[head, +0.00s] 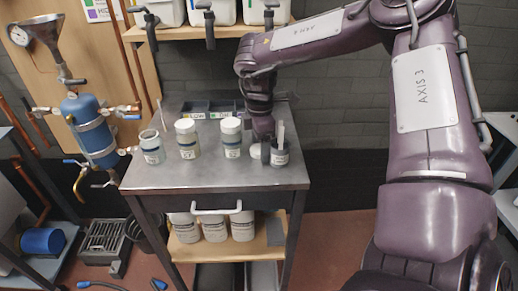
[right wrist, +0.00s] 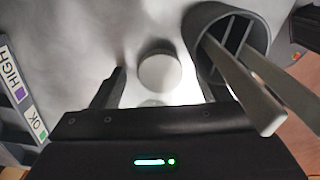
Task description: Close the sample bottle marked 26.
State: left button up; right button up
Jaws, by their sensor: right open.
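An uncapped sample bottle (head: 152,147) stands at the left of the grey trolley top. Two bottles with white caps, one (head: 187,140) near the middle and one (head: 231,138) to its right, stand upright. Their label numbers are too small to read. A loose white round cap (head: 256,151) lies by a dark cup (head: 280,158) that holds sticks. My right gripper (head: 264,135) is low over the trolley beside the cup. In the right wrist view its jaws are open, with the white cap (right wrist: 159,71) between them, not gripped. My left gripper is not in view.
The dark cup (right wrist: 232,55) is close beside one right finger in the wrist view. A dark divided tray (head: 205,109) sits at the trolley's back. A shelf (head: 210,32) with white containers overhangs behind. The front of the trolley top is clear.

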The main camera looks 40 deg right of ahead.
jog(key=shift+f, duration=0.1)
jog(key=c, duration=1)
jog(key=shift+c, duration=0.2)
